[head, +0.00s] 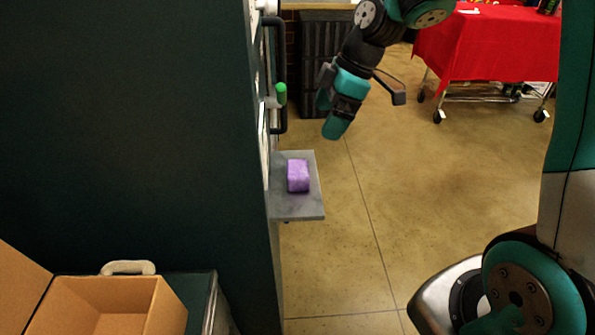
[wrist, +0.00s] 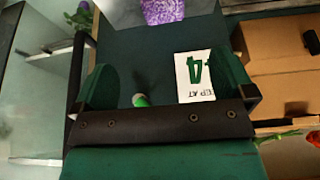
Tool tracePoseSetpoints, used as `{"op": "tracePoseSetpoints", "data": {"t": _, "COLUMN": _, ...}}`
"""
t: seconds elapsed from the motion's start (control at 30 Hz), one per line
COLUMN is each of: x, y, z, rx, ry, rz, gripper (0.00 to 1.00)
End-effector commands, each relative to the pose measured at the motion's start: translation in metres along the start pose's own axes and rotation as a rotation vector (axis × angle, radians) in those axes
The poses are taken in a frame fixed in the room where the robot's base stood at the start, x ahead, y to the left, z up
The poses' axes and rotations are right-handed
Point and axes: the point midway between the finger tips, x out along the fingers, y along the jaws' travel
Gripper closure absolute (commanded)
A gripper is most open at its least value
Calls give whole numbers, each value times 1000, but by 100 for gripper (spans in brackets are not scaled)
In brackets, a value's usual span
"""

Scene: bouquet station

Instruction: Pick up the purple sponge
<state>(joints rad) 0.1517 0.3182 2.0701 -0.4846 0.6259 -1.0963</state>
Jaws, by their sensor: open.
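The purple sponge (head: 298,175) is a small block on a grey shelf (head: 296,209) that juts out from the dark cabinet. My gripper (head: 328,112) is above and slightly right of the sponge in the head view, apart from it. In the wrist view my gripper (wrist: 165,82) shows its two green fingers spread wide, with no object held between them. A purple mottled thing (wrist: 162,10) is cut off by the top edge there; I cannot tell for certain that it is the sponge.
A green-tipped knob (head: 281,93) and a dark handle stick out of the cabinet face (head: 130,130) above the shelf. An open cardboard box (head: 105,305) is at lower left. A red-draped cart (head: 490,45) stands at the back right.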

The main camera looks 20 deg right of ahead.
Motion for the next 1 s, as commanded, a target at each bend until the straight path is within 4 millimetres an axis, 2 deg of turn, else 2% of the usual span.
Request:
{"op": "tracePoseSetpoints", "data": {"t": 0.2, "x": 52, "y": -3, "z": -1, "rx": 0, "ry": -2, "rz": -8, "gripper": 0}}
{"op": "tracePoseSetpoints", "data": {"t": 0.4, "x": 88, "y": -2, "z": -1, "rx": -1, "ry": 0, "rz": -5, "gripper": 0}}
{"op": "tracePoseSetpoints", "data": {"t": 0.67, "x": 107, "y": -3, "z": 1, "rx": 1, "ry": -1, "rz": -4, "gripper": 0}}
{"op": "tracePoseSetpoints", "data": {"t": 0.9, "x": 142, "y": -6, "z": 5, "rx": 1, "ry": -1, "rz": -5, "gripper": 0}}
{"op": "tracePoseSetpoints", "data": {"t": 1.0, "x": 150, "y": -6, "z": 6, "rx": 1, "ry": 0, "rz": -3, "gripper": 0}}
